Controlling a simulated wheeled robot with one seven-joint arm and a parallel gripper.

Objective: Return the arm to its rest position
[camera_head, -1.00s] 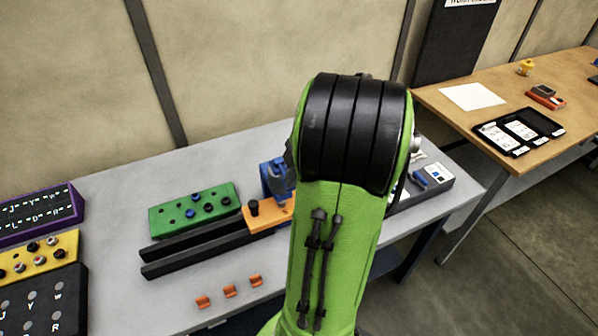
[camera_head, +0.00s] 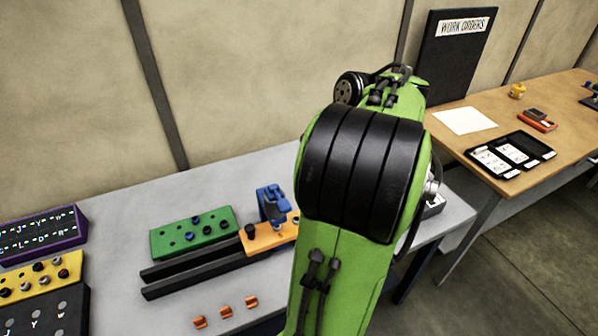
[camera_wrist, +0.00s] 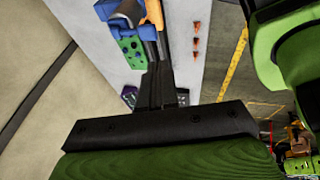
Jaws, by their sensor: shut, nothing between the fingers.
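My green and black arm (camera_head: 345,240) stands upright in front of the bench in the head view, its elbow bent and its far end raised behind. My gripper (camera_wrist: 156,72) shows only in the wrist view, where its dark fingers are together with nothing held. It is above the bench and apart from the parts there. In the head view the gripper is hidden behind the arm.
The grey bench (camera_head: 130,215) holds a green block (camera_head: 192,233), dark rails (camera_head: 195,272), an orange block (camera_head: 268,238) with a blue clamp (camera_head: 271,204), and several orange clips (camera_head: 225,312). A wooden table (camera_head: 480,150) and WORK ORDERS board (camera_head: 455,65) stand at right.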

